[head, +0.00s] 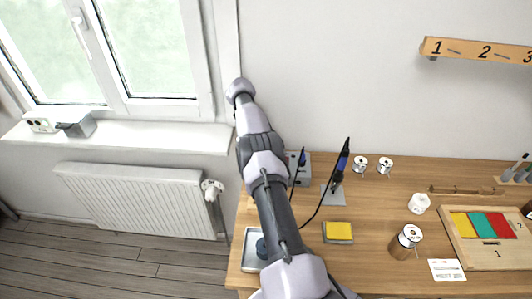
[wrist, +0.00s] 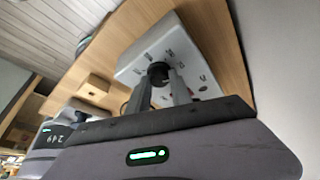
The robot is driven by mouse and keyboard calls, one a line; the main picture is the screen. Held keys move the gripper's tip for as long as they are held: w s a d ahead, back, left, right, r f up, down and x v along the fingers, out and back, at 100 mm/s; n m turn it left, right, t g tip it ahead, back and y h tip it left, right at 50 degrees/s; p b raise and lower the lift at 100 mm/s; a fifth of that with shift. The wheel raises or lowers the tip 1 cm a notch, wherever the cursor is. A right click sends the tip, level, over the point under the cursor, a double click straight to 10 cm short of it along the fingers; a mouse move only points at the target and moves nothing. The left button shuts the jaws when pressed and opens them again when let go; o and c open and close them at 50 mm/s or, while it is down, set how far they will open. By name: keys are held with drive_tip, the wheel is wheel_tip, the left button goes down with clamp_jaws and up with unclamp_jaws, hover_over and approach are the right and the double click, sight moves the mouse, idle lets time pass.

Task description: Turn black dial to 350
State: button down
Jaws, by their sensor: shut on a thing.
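The black dial (wrist: 157,70) sits on the pale front panel (wrist: 132,72) of a box in the wrist view, with small dark marks printed around it. My gripper (wrist: 161,83) is shut on the dial, one finger on each side of it. The marks are too small and tilted to read, so I cannot tell the dial's setting. In the head view a grey box (head: 303,168) shows partly behind my arm; the dial and my gripper are hidden there.
A blue-handled iron (head: 342,160) stands upright in its holder right of my arm. A yellow sponge (head: 339,231) lies in front.

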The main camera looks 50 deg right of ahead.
idle(0.4)
drive_tip(key=c, duration=1.1)
unclamp_jaws()
drive_tip(key=shift+c, duration=0.2)
